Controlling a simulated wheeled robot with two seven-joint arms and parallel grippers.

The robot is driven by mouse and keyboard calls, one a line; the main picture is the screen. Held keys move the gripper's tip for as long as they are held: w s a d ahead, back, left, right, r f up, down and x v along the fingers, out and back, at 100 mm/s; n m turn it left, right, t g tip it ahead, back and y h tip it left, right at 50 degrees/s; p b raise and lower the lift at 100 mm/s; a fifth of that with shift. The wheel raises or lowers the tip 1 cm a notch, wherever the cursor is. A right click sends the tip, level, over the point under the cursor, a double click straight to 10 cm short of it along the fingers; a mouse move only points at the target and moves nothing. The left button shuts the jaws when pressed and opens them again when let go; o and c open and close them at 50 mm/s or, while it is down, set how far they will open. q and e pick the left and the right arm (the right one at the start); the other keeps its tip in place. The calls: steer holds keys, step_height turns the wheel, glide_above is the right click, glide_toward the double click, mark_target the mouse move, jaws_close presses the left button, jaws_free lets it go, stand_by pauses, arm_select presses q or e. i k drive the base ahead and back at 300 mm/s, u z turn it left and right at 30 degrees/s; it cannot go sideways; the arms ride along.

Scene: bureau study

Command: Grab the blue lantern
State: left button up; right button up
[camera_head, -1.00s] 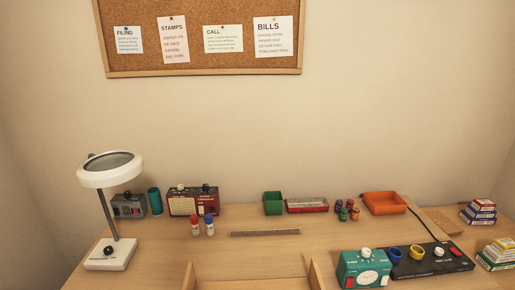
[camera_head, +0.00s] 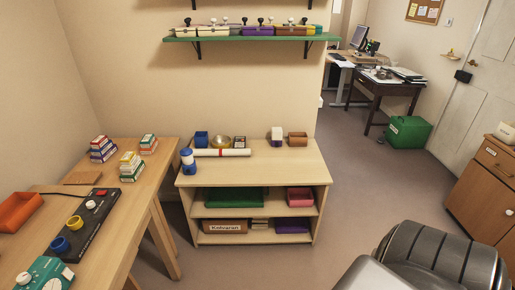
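A blue and white upright cylinder (camera_head: 188,162), which looks like the blue lantern, stands at the left front corner of the low wooden shelf unit's top (camera_head: 270,170). A long pale roll (camera_head: 225,153) lies just right of it. A small blue container (camera_head: 201,139) stands behind it. Neither of my grippers is in view.
The desk (camera_head: 120,225) at left holds stacked boxes (camera_head: 131,166), a black strip device (camera_head: 88,222) and an orange tray (camera_head: 18,211). A dark ribbed seat (camera_head: 435,260) fills the lower right. Floor is open right of the shelf unit. A green box (camera_head: 408,133) sits farther back.

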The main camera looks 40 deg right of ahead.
mark_target(189, 163)
steer(key=z, duration=1.5)
steer(key=i, duration=0.7)
steer(key=z, duration=1)
steer(key=i, duration=0.95)
steer(key=u, duration=0.1)
